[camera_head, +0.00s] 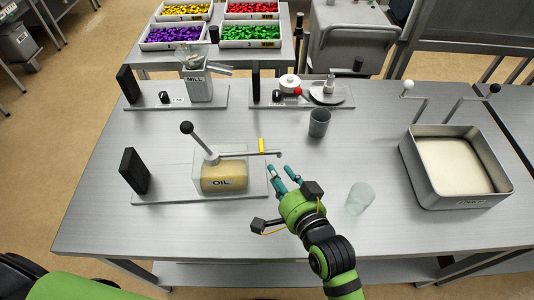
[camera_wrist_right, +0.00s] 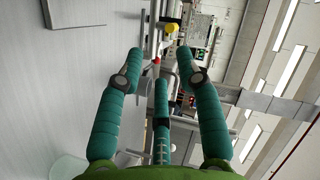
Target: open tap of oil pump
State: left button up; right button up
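The oil pump (camera_head: 222,178) stands on a grey base plate at the left middle of the table, with a clear tank of amber oil labelled OIL and a black-knobbed lever. Its thin spout pipe (camera_head: 247,154) points right. The yellow tap handle (camera_head: 262,145) stands at this pipe, pointing away from me. My right gripper (camera_head: 281,170) is just right of and nearer than the pipe's end, apart from the handle. Its teal fingers are spread and empty. In the right wrist view, a yellow piece (camera_wrist_right: 172,28) shows beyond the open fingers (camera_wrist_right: 160,60). My left gripper is out of view.
A clear glass (camera_head: 359,198) stands right of my right gripper, and a grey cup (camera_head: 319,122) stands behind it. A metal tray (camera_head: 408,165) is at the right. A mill (camera_head: 198,85) and other devices line the back. The front right tabletop is clear.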

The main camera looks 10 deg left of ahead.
aim_at(263, 153)
jog(key=shift+y, duration=0.3)
jog(key=x, duration=0.2)
jog(key=r+p+x, duration=0.1)
jog(key=x, duration=0.3)
jog(key=shift+a+r+p, duration=0.15)
jog(key=shift+a+p, duration=0.1)
jog(key=shift+p, duration=0.15)
jog(key=shift+w+a+f+t, duration=0.3)
jog(key=shift+w+a, duration=0.15)
jog(key=shift+w, duration=0.15)
